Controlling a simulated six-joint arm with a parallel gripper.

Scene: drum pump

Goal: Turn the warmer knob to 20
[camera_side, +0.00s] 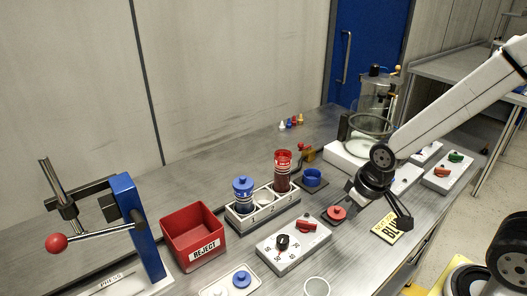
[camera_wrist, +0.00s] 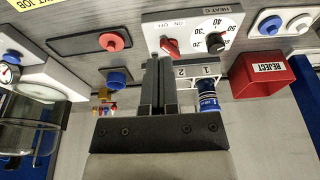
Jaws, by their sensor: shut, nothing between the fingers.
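The white warmer panel (camera_side: 265,256) lies on the bench in front of the bottle rack. It carries a black knob (camera_side: 282,242) with a numbered dial and a red switch (camera_side: 307,226). In the wrist view the black knob (camera_wrist: 216,44) sits inside a white dial marked "HEAT C", with the red ON/OFF switch (camera_wrist: 168,46) to its left. My gripper (camera_side: 350,188) is shut and empty, up and to the right of the panel and apart from the knob. Its fingers (camera_wrist: 158,66) show in the wrist view.
The rack (camera_side: 240,222) holds a blue bottle (camera_side: 243,190) and a red one (camera_side: 282,170). A red REJECT bin (camera_side: 193,235) stands left. A red button (camera_side: 336,213) and blue cup (camera_side: 312,177) are near my gripper. A blue press (camera_side: 135,225) stands far left.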

